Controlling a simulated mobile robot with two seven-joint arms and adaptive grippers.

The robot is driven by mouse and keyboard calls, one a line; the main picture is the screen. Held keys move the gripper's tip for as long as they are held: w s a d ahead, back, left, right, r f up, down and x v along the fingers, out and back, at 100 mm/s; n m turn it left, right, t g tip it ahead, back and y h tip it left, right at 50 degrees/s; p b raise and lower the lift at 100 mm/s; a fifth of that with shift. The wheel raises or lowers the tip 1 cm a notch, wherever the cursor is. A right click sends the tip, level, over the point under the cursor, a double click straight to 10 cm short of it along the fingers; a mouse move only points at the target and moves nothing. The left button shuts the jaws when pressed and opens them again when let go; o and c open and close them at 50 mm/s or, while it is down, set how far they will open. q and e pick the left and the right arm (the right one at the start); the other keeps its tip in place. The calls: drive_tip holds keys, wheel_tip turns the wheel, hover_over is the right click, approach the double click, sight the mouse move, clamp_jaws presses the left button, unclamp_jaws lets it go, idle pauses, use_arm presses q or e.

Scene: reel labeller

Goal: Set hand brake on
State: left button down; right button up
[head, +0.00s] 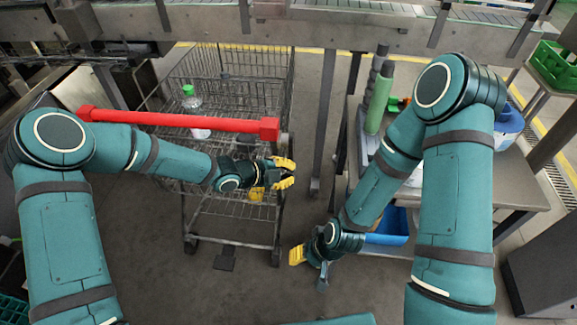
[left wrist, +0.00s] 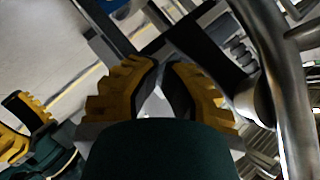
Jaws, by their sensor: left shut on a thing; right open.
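The wire trolley (head: 262,92) stands at centre left in the head view, with a red push bar (head: 185,121) across its near side. My left gripper (head: 287,173) is just below the bar's right end, at the trolley's near right corner. Its yellow fingers also show in the left wrist view (left wrist: 160,88), closed on a small part that appears to be the hand brake lever. The fingers hide most of this part, so its angle is unclear. A grey metal tube (left wrist: 285,85) passes close to the fingers. My right gripper (head: 310,256) is open and empty, low near the bench.
A bench (head: 510,185) on the right carries a green cylinder (head: 379,98) and a blue container (head: 508,125). A blue bin (head: 388,228) is below it. A conveyor (head: 330,25) runs along the back. The floor between trolley and bench is partly clear.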

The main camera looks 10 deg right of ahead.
use_arm(q)
drive_tip(key=shift+w+d+f, duration=0.15)
drive_tip(key=shift+w+f, duration=0.3)
drive_tip(key=shift+w, duration=0.2)
use_arm(e)
drive_tip(key=shift+s+r, duration=0.15)
use_arm(q)
drive_tip(key=shift+w+f, duration=0.1)
drive_tip(key=shift+w, duration=0.1)
